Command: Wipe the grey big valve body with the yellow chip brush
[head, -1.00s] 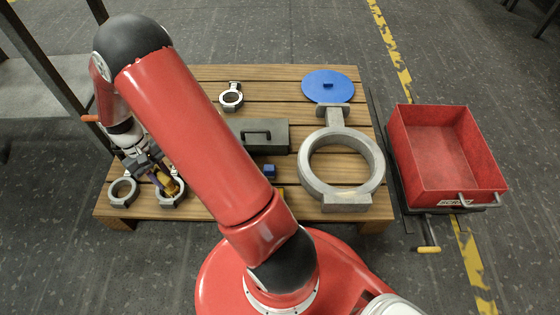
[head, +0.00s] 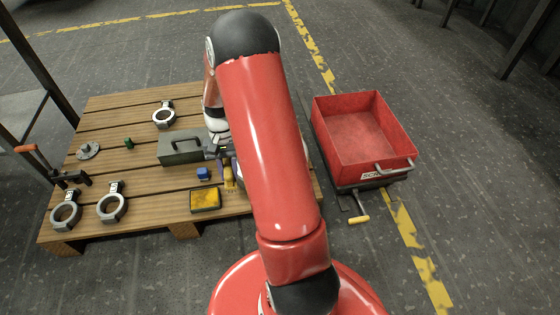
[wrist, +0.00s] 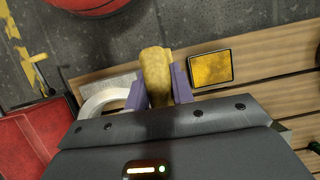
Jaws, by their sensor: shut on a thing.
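My gripper (head: 222,164) is shut on the yellow chip brush (head: 228,180). In the wrist view the brush (wrist: 157,68) stands out between the purple fingers (wrist: 158,88). The grey big valve body is mostly hidden behind my arm in the head view. In the wrist view part of its pale ring (wrist: 98,98) shows left of the brush, partly covered by my gripper. The brush is close beside or over the ring; I cannot tell whether they touch.
Several small valve rings, one of them (head: 112,206) at the front left, lie on the wooden pallet (head: 150,222). A red bin (head: 365,135) stands to the right.

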